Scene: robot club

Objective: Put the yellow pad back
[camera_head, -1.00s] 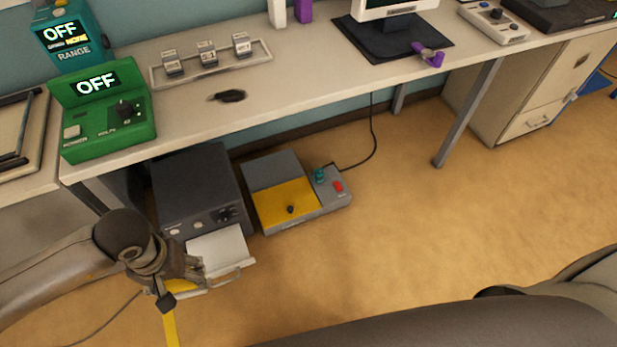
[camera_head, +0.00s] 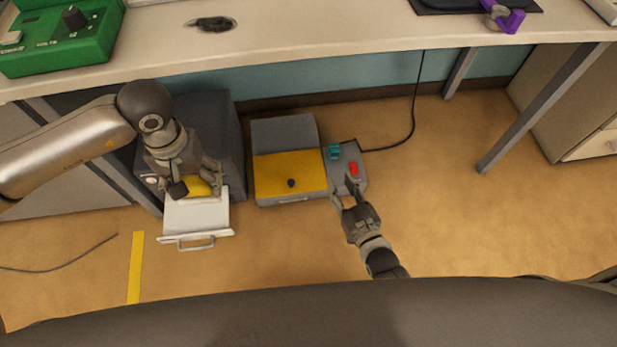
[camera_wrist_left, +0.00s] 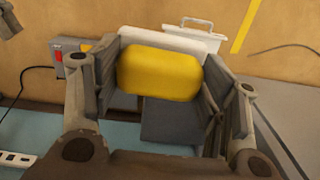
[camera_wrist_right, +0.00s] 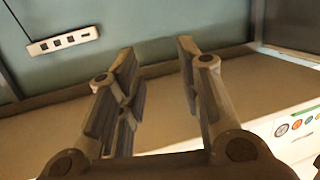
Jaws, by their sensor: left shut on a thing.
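The yellow pad (camera_head: 198,186) is between the fingers of my left gripper (camera_head: 196,189), above the back part of the open white drawer (camera_head: 198,218). It also shows in the left wrist view as a rounded yellow block (camera_wrist_left: 160,74), gripped at both sides, with the drawer (camera_wrist_left: 185,38) beyond it. The drawer sticks out from the dark grey box (camera_head: 215,120) under the bench. I cannot tell whether the pad touches the drawer. My right gripper (camera_head: 345,192) is open and empty, seen near the small grey control box.
A grey device with a yellow panel (camera_head: 285,177) stands on the floor right of the drawer. The control box beside it has a red button (camera_head: 353,169) and a teal part. The bench (camera_head: 330,45) overhangs behind. A black cable (camera_head: 412,115) hangs at the right.

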